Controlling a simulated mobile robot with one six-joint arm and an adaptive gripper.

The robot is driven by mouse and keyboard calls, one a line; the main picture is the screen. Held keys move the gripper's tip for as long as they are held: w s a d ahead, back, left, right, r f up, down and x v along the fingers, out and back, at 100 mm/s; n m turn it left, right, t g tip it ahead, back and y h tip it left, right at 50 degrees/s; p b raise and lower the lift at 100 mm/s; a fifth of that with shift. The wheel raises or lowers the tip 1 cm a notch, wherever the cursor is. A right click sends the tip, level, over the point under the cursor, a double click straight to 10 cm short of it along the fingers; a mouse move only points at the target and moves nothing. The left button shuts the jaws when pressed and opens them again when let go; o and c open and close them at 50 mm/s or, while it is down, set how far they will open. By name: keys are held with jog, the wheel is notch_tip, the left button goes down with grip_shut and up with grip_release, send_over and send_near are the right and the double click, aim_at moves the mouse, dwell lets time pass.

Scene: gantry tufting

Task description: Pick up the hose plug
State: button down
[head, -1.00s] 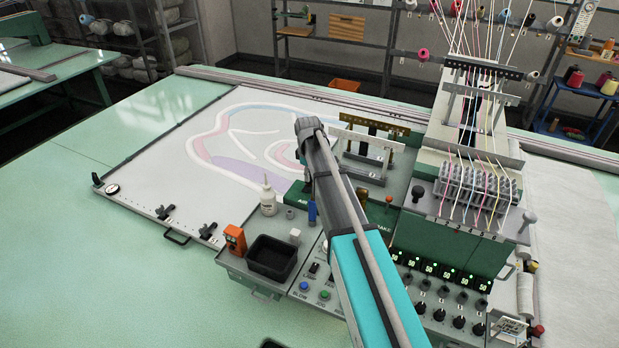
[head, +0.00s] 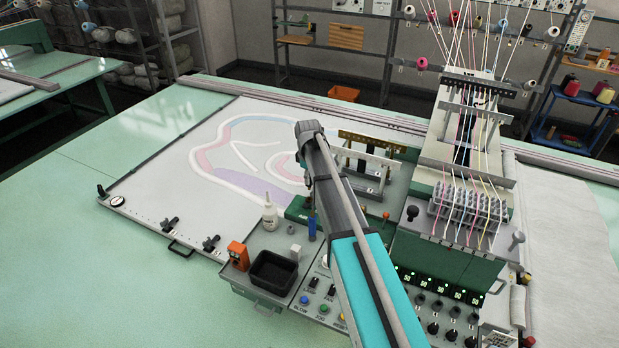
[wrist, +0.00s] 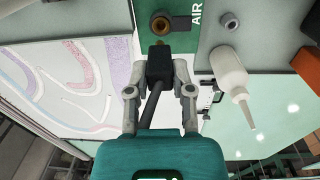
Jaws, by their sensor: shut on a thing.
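The hose plug (wrist: 159,62) is a black block with a dark hose (wrist: 151,106) trailing from it toward my wrist, in the wrist view. My gripper (wrist: 160,72) is shut on it, one finger on each side. A round brass fitting (wrist: 162,26) on the green AIR panel (wrist: 180,8) shows just beyond the plug. I cannot tell whether plug and fitting touch. In the head view my arm hides the gripper and plug.
A white dropper bottle (head: 270,213) stands beside the green panel; it is close by in the wrist view (wrist: 228,72). An orange box (head: 238,255) and a black tray (head: 273,272) sit nearer. The tufting head (head: 465,205) rises to the right of my arm.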

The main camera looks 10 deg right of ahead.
jog(key=shift+r+p, duration=1.5)
jog(key=shift+r, duration=0.35)
jog(key=c, duration=1.2)
grip_release()
grip_shut()
